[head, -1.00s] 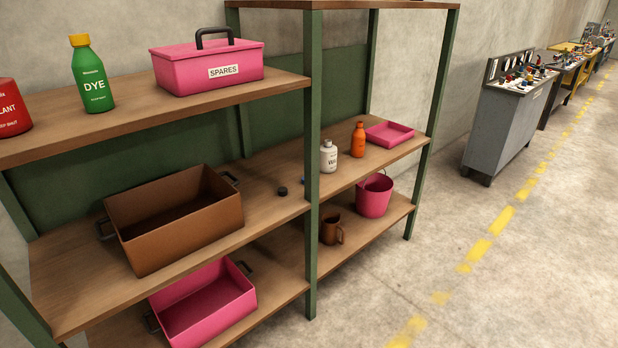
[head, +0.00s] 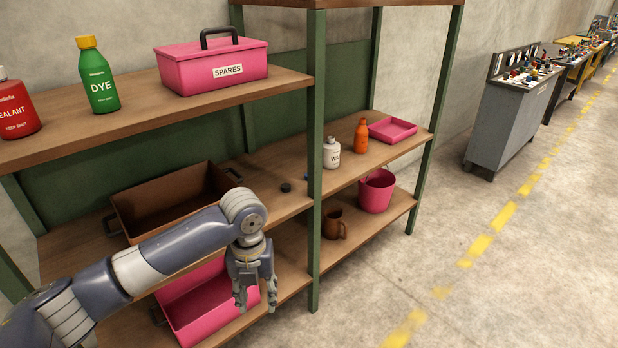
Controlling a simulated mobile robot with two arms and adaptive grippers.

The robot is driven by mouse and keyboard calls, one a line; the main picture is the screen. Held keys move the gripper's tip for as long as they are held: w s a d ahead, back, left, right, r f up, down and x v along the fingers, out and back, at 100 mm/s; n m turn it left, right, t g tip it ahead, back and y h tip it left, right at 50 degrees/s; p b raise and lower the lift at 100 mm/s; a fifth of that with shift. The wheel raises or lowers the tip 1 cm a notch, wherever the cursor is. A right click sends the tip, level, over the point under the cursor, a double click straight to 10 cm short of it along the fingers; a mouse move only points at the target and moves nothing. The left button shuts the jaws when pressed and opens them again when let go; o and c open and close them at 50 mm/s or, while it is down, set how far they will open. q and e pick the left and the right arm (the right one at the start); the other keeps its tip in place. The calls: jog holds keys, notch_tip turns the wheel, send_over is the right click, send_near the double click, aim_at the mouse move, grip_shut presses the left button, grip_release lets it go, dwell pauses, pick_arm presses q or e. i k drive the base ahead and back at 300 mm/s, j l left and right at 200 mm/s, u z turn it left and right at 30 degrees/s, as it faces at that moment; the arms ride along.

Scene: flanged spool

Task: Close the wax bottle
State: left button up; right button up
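The white wax bottle (head: 331,155) stands upright on the middle shelf, just right of the green front post. Its label is partly readable, and no dark cap shows on its neck. A small black cap (head: 286,187) lies on the same shelf, left of the post. My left gripper (head: 256,302) hangs fingers down in front of the shelves, below and left of the cap and apart from it. Its fingers are spread and nothing is between them. My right gripper is not in view.
The green post (head: 315,120) stands between cap and bottle. An orange bottle (head: 361,136) and pink tray (head: 392,130) are right of the wax bottle. A brown crate (head: 125,200) is left of the cap; a pink crate (head: 190,325) sits below, partly behind my arm.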

aim_at(331, 148)
jog(key=i+l+u, duration=0.1)
jog(key=i+l, duration=0.15)
jog(key=i, duration=0.35)
jog(key=i+l+u, duration=0.1)
jog(key=i+l, duration=0.2)
jog(key=i, duration=0.25)
jog(key=i+l, duration=0.3)
jog(key=i, duration=0.25)
jog(key=i+l+u, duration=0.15)
jog(key=i+l, duration=0.2)
jog(key=i, duration=0.25)
